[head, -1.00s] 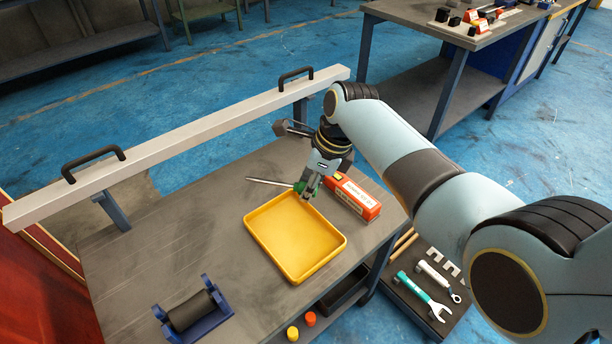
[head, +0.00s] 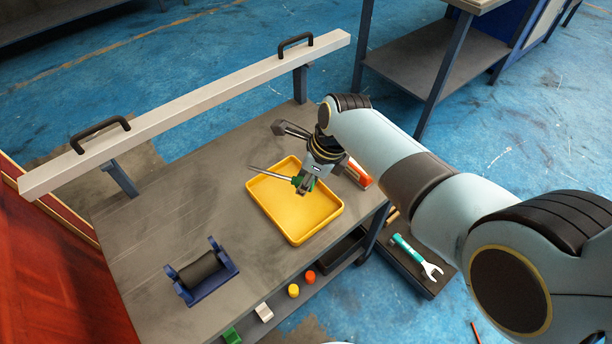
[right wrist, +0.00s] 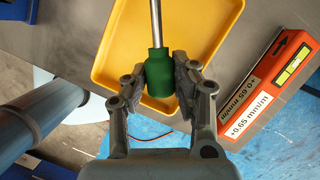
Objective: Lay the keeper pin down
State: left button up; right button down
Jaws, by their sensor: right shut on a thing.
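The keeper pin is a thin metal rod (head: 268,173) with a green grip (right wrist: 159,76). My right gripper (head: 304,185) is shut on the green grip, one finger on each side of it in the right wrist view. It holds the pin over the yellow tray (head: 300,234), and the rod points left across the tray's back-left edge in the head view. I cannot tell how high the pin is above the tray. The tray is otherwise empty where I see it. My left gripper is not in view.
An orange-and-white box (right wrist: 266,90) lies right of the tray, partly hidden by my arm in the head view. A blue stand with a dark roller (head: 203,271) is at the table's front left. A rail (head: 190,112) runs along the back. The table left of the tray is clear.

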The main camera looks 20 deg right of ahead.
aim_at(302, 202)
jog(key=shift+f+b, duration=1.75)
jog(key=shift+f, duration=1.1)
jog(key=shift+f, duration=0.15)
jog(key=shift+f, duration=0.15)
jog(key=c, duration=0.9)
grip_release()
jog(key=o, duration=0.5)
jog(key=shift+o, duration=0.2)
